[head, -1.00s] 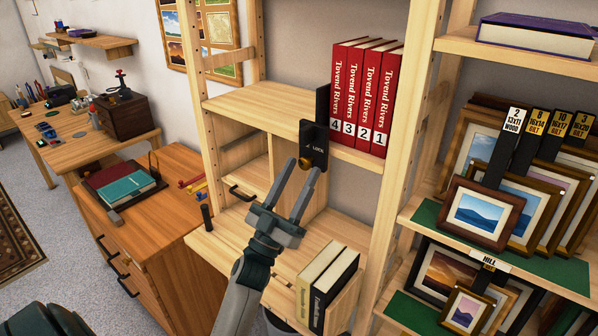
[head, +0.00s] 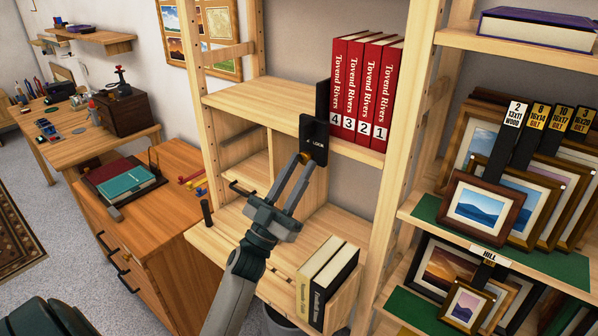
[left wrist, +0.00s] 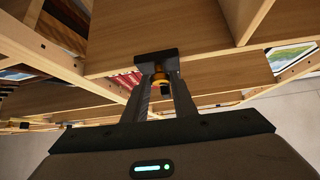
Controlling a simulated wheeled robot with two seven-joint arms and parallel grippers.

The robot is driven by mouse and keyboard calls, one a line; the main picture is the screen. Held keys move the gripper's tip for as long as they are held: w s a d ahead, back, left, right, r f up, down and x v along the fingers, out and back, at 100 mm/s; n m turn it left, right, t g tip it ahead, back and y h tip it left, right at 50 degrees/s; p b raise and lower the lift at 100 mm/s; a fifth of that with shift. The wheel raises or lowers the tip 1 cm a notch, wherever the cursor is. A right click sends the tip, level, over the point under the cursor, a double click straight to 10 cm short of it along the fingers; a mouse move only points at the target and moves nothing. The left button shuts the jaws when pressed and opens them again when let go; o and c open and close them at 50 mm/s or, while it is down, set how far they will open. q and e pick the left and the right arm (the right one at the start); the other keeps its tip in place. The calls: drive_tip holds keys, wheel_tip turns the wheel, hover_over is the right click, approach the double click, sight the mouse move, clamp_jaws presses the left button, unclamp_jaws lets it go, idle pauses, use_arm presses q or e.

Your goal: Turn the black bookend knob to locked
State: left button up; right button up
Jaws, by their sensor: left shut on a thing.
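The black bookend (head: 318,132) stands upright at the front edge of a wooden shelf, left of the red books, with the word LOCK on its face. Its small brass knob (head: 306,157) sits low on that face and is partly covered by my fingers. My left gripper (head: 304,163) reaches up from below and is shut on the knob. In the left wrist view the brass knob (left wrist: 160,77) is between the fingertips, under the black bookend (left wrist: 156,56). The knob's turn angle cannot be made out. My right gripper is not in view.
Red numbered books (head: 362,95) stand right of the bookend. Two books (head: 328,280) stand on the lower shelf, right of my left arm. Framed prints (head: 485,220) fill the right-hand shelves. A wooden cabinet (head: 165,230) with a teal book is at left.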

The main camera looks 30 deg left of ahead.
sight(300, 159)
use_arm(q)
drive_tip(key=m+g+h, duration=0.1)
drive_tip(key=m+h, duration=0.2)
drive_tip(key=m+g+h+b, duration=0.1)
drive_tip(key=m+h, duration=0.1)
drive_tip(key=m, duration=0.1)
drive_tip(key=a+m+g+h, duration=0.1)
drive_tip(key=m+g+h, duration=0.1)
drive_tip(key=m+h, duration=0.1)
drive_tip(key=shift+r+m+h, duration=0.1)
drive_tip(key=shift+m+h, duration=0.2)
drive_tip(key=shift+m, duration=0.3)
drive_tip(key=m+g+h, duration=0.1)
drive_tip(key=m, duration=0.1)
drive_tip(key=m+g+h, duration=0.1)
drive_tip(key=m+g, duration=0.3)
drive_tip(key=m, duration=0.1)
drive_tip(key=shift+w+a+r+h, duration=0.1)
drive_tip(key=shift+a+r+h, duration=0.2)
drive_tip(key=shift+r+h, duration=0.1)
drive_tip(key=m+g, duration=0.3)
drive_tip(key=m, duration=0.1)
drive_tip(key=shift+a+r+g+p, duration=0.15)
drive_tip(key=shift+r+g+p, duration=0.15)
drive_tip(key=shift+r+m+g+y+p, duration=0.15)
drive_tip(key=shift+m+g+y+p, duration=0.4)
drive_tip(key=shift+m, duration=0.4)
drive_tip(key=shift+r+m+g+y+p, duration=0.15)
drive_tip(key=shift+m+g+y+p, duration=0.15)
drive_tip(key=shift+m+g, duration=0.5)
